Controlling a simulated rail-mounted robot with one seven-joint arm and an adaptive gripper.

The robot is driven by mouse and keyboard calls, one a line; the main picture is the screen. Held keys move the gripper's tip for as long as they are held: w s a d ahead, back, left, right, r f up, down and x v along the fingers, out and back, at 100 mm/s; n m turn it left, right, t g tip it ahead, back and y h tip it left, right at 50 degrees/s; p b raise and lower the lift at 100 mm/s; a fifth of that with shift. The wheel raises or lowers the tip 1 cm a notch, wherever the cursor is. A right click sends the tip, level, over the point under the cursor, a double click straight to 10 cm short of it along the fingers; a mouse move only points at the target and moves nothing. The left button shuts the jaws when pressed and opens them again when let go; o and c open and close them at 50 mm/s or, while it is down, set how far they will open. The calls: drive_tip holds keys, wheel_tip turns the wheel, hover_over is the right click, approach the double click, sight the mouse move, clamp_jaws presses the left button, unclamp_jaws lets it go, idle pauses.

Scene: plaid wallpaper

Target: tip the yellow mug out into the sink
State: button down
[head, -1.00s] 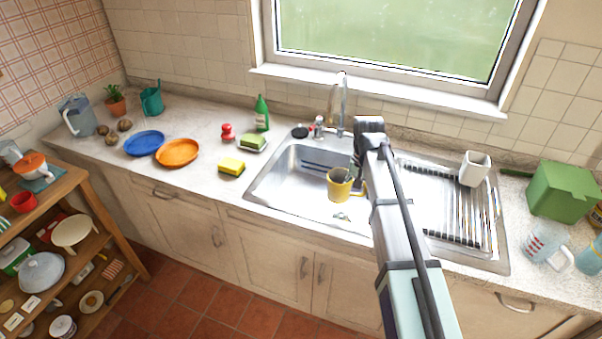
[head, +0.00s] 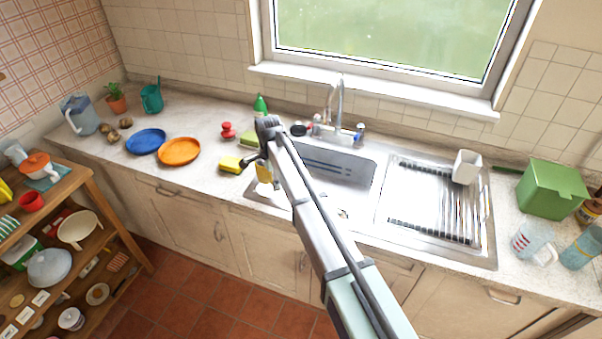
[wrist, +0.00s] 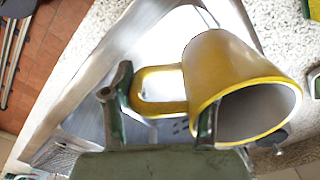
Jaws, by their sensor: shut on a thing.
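The yellow mug (wrist: 225,75) is held by its handle between the fingers of my gripper (wrist: 160,115) in the wrist view. Its rim is turned to the lower right, and its pale grey inside shows; I see no contents there. In the head view my gripper (head: 260,160) is at the left end of the steel sink (head: 335,167). The mug (head: 264,172) is mostly hidden there by my gripper and arm, and a pale patch shows just below it. I cannot tell whether this is the mug's inside or liquid. The mug is tipped over, near the sink's left rim.
A yellow sponge (head: 230,164) lies on the counter just left of the sink. The tap (head: 339,105) stands behind the basin. A drying rack (head: 435,205) with a white cup (head: 466,167) is at the right. An orange plate (head: 179,151) lies further left.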

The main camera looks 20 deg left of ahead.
drive_tip(key=shift+w+a+f+m, duration=0.15)
drive_tip(key=shift+w+a+m, duration=0.05)
drive_tip(key=shift+a+m, duration=0.8)
drive_tip(key=shift+w+a+m, duration=0.1)
drive_tip(key=shift+w+m, duration=0.05)
drive_tip(key=shift+m, duration=0.75)
drive_tip(key=shift+f, duration=0.1)
